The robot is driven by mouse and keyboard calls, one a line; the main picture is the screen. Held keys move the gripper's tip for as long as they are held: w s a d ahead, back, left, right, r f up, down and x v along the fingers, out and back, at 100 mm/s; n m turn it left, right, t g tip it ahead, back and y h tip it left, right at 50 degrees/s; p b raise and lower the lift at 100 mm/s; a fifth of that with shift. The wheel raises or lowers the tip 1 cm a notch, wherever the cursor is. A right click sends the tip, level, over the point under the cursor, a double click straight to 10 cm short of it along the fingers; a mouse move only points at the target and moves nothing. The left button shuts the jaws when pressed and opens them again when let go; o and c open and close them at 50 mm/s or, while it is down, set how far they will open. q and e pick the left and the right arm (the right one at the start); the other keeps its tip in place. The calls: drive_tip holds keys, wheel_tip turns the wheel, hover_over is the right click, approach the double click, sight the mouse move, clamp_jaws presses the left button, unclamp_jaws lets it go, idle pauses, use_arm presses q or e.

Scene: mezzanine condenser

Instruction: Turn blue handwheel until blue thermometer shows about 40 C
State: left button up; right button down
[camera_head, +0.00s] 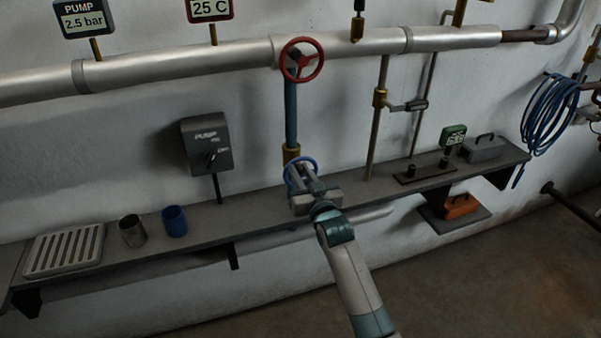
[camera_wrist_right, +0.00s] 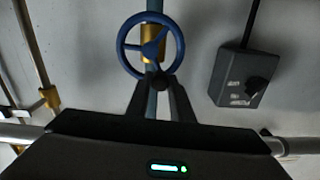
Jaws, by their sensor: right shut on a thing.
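The blue handwheel (camera_head: 300,172) is on the vertical blue pipe, just above the shelf, partly hidden behind my right gripper (camera_head: 316,184). In the right wrist view the handwheel (camera_wrist_right: 150,46) faces me with its spokes and a brass fitting behind it. My right gripper (camera_wrist_right: 158,84) is shut on the handwheel at the bottom of its rim, by a dark knob. No thermometer with a blue frame shows in these views. A display with a red frame (camera_head: 210,9) reads 25 C. My left gripper is not in view.
A red handwheel (camera_head: 302,60) is above on the large horizontal pipe (camera_head: 180,62). The pump box (camera_head: 206,146) hangs left of the blue wheel. The shelf (camera_head: 255,218) carries a slatted tray (camera_head: 64,250), a metal cup (camera_head: 132,231) and a blue cup (camera_head: 175,221). The pump gauge (camera_head: 84,19) reads 2.5 bar.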

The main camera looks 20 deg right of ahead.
sight(307, 161)
drive_tip(key=shift+d, duration=0.1)
drive_tip(key=m, duration=0.1)
drive_tip(key=d+m+p, duration=0.1)
drive_tip(key=m, duration=0.2)
drive_tip(key=shift+d+r+p, duration=0.25)
drive_tip(key=shift+p, duration=0.1)
drive_tip(key=shift+w+d+f+m+p, duration=0.15)
drive_tip(key=shift+d+m, duration=0.15)
drive_tip(key=shift+m, duration=0.5)
drive_tip(key=shift+s+d+m+p, duration=0.15)
drive_tip(key=shift+d+m, duration=0.1)
drive_tip(key=shift+m, duration=0.55)
drive_tip(key=shift+w+d+f+m+p, duration=0.15)
drive_tip(key=shift+d+m, duration=0.15)
drive_tip(key=shift+m, duration=0.5)
drive_tip(key=c, duration=1.6)
unclamp_jaws()
drive_tip(key=shift+o, duration=0.2)
drive_tip(key=s+b, duration=0.4)
drive_tip(key=s, duration=1.3)
drive_tip(key=shift+s+d, duration=0.3)
drive_tip(key=shift+d, duration=0.05)
